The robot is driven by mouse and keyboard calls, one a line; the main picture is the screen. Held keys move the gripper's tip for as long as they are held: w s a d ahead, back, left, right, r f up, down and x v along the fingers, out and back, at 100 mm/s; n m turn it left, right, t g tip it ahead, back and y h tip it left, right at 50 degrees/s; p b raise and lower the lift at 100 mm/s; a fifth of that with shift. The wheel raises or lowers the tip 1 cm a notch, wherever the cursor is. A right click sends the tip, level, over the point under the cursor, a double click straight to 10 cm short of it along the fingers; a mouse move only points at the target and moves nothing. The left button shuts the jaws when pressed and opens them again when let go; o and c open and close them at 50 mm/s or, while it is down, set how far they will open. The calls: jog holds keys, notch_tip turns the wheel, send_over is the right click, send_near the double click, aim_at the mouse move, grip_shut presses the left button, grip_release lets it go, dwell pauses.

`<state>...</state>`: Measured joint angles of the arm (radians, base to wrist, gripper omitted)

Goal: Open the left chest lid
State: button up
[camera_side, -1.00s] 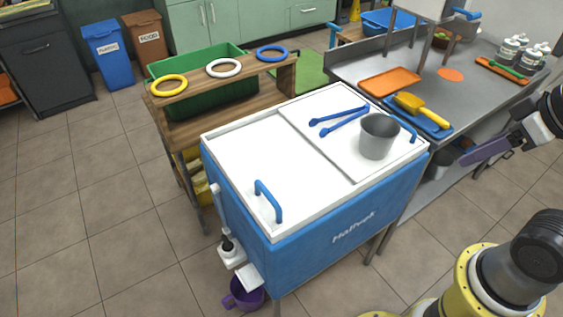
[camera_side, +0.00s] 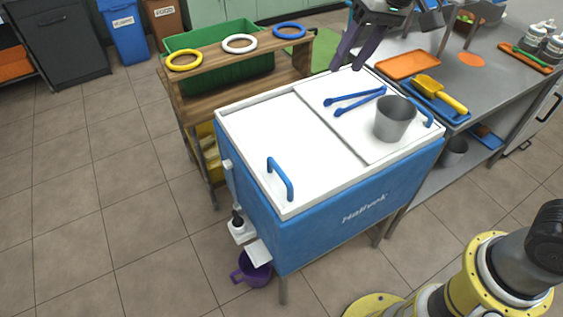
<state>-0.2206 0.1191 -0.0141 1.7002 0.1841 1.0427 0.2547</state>
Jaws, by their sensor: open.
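The blue chest (camera_side: 330,222) stands in the middle of the view with two white lids on top. The left lid (camera_side: 285,140) is shut and bare, with a blue handle (camera_side: 280,179) near its left front edge. The right lid (camera_side: 350,128) is also shut; blue tongs (camera_side: 354,100) and a grey metal cup (camera_side: 394,119) rest on it. Its blue handle (camera_side: 421,112) is at the right, partly behind the cup. My gripper (camera_side: 346,58) is open and empty above the chest's back edge, fingers pointing down, well away from the left handle.
A wooden rack (camera_side: 240,63) with yellow, white and blue rings stands behind the chest, beside a green bin (camera_side: 190,42). A metal table (camera_side: 490,75) with an orange board (camera_side: 407,64) and yellow scoop (camera_side: 440,93) is at the right. A purple mug (camera_side: 251,270) is below the chest's left end.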

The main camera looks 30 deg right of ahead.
jog(key=w+a+f+g, duration=0.2)
jog(key=w+a+f, duration=0.3)
jog(key=a+f, duration=0.25)
jog(key=n, duration=0.1)
send_near(279, 169)
jog(key=shift+g, duration=0.4)
jog(key=x, duration=0.8)
jog(key=shift+w+d+f, duration=0.1)
jog(key=shift+w, duration=0.2)
grip_shut()
